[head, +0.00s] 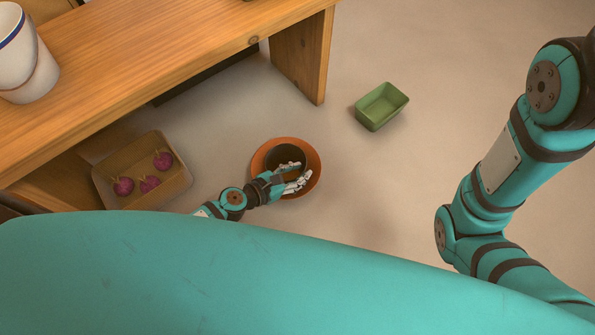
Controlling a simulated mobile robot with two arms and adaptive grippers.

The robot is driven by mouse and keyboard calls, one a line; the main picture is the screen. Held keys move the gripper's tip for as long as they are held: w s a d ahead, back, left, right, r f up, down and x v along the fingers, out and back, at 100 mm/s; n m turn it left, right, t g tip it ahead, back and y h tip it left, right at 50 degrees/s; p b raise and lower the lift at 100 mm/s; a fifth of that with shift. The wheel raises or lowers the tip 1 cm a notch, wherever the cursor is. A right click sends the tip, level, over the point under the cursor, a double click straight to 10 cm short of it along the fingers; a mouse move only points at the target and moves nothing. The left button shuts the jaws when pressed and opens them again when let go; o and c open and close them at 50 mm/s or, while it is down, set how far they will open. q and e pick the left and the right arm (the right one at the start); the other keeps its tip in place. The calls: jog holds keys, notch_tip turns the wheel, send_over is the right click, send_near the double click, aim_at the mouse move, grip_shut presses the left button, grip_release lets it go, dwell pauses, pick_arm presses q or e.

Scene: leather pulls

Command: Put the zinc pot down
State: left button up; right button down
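My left gripper (296,175) is over a round orange dish (313,163) on the floor, with its pale fingers spread apart and nothing clearly between them. Inside the orange rim is a dark round shape (283,153); it may be a pot standing in the dish or the dish's own hollow, I cannot tell which. The hand covers its lower part. No pot shows a plain zinc-grey surface. My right arm comes down at the right edge; its gripper is out of sight.
A wooden bench (160,50) fills the upper left, with white blue-rimmed vessels (25,60) on it. A tan crate (115,163) with purple round things stands left on the floor. A green rectangular container (381,106) stands right of the dish. The floor at right is clear.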

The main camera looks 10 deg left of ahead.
pick_arm(q)
jog(key=shift+o, duration=0.7)
jog(key=shift+r+p, duration=0.3)
jog(key=v, duration=1.2)
jog(key=shift+p, duration=0.3)
jog(key=shift+r, duration=0.15)
